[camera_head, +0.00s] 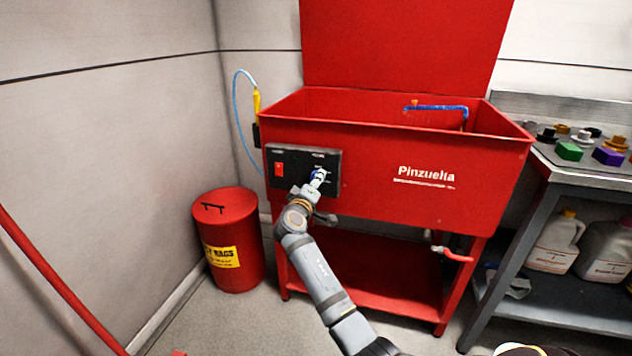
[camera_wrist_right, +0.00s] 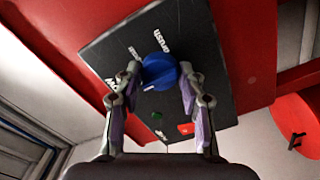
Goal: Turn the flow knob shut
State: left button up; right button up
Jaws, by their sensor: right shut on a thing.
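The flow knob is a round blue knob (camera_wrist_right: 158,71) on a black control panel (camera_head: 288,178) at the front left of the red parts washer (camera_head: 365,175). My right gripper (camera_head: 318,178) reaches the panel's right part in the head view and hides most of the knob. In the right wrist view, the fingers of my right gripper (camera_wrist_right: 160,80) stand on both sides of the blue knob and are shut on it. White lettering surrounds the knob; part of it is hidden. My left gripper is not in view.
A red switch (camera_head: 279,169) sits left on the panel. A red rag bin (camera_head: 228,240) stands on the floor at the left. A metal bench (camera_head: 560,190) with coloured parts stands at the right. A red drain valve handle (camera_head: 458,256) sticks out below the basin.

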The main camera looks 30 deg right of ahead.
jog(key=o, duration=1.2)
jog(key=shift+c, duration=0.2)
jog(key=v, duration=0.7)
jog(key=shift+a, duration=0.2)
jog(key=shift+s, duration=0.15)
